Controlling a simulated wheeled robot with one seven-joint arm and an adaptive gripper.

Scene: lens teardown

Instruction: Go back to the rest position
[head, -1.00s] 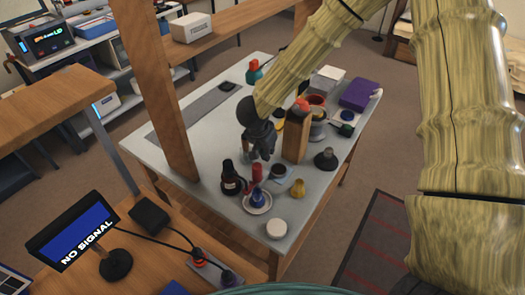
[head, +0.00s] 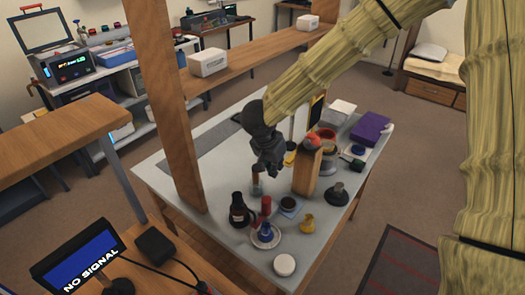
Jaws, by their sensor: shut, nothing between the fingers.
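My gripper (head: 270,166) is dark grey and points down over the white table (head: 335,238), left of the upright wooden block (head: 307,172). Its fingers look closed, with nothing seen between them. It appears above the things on the table. My arm reaches in from the upper right and hides part of the table's far side.
A wooden post (head: 172,110) stands left. A purple box (head: 370,128) lies at the far right.

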